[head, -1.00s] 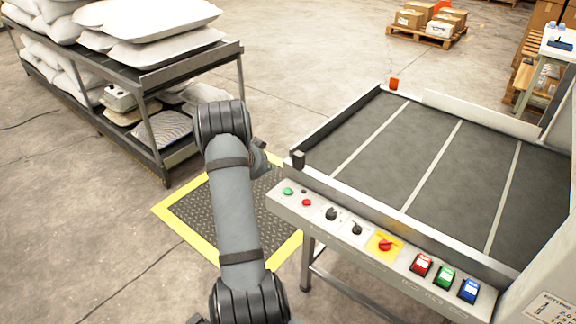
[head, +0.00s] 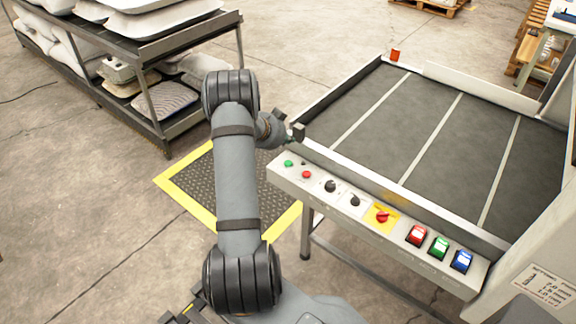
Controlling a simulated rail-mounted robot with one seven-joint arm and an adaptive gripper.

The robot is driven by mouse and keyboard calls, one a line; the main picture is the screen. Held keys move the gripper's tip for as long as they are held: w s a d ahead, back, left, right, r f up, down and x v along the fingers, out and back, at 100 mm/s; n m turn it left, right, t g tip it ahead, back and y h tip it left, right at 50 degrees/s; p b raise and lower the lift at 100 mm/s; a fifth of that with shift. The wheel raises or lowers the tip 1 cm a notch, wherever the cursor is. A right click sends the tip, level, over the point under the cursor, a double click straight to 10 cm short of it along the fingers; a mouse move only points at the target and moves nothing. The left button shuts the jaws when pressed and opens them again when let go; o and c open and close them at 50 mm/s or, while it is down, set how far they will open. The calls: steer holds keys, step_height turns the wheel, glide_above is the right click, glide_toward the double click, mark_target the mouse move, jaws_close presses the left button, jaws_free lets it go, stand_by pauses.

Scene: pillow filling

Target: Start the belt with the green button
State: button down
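The control panel (head: 318,196) runs along the near edge of the conveyor belt (head: 400,130). A small round green button (head: 288,163) is at its left end, beside a round red button (head: 306,174). A square green button (head: 439,248) is near the right end, between a square red one (head: 416,236) and a square blue one (head: 461,260). The end of my arm (head: 271,129) shows beyond the forearm, at the belt's left corner, just above and left of the round green button in the picture.
Black knobs (head: 330,186) and a red rotary switch on a yellow plate (head: 382,216) sit mid-panel. A rack (head: 150,50) with white pillows stands at the upper left. A yellow-edged floor mat (head: 190,195) lies left of the belt. A label plate is at the lower right.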

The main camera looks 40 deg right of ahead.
mark_target(288, 164)
step_height(288, 164, down, 7)
steer(key=b, duration=0.6)
steer(key=shift+f, duration=0.15)
stand_by(1.0)
steer(key=shift+f+b, duration=0.3)
steer(key=shift+f, duration=0.15)
steer(key=shift+f, duration=0.35)
stand_by(0.7)
steer(key=shift+r, duration=0.1)
steer(key=shift+r+p, duration=0.65)
steer(key=shift+r, duration=0.05)
step_height(288, 164, up, 5)
steer(key=p, duration=0.5)
steer(key=shift+r, duration=0.1)
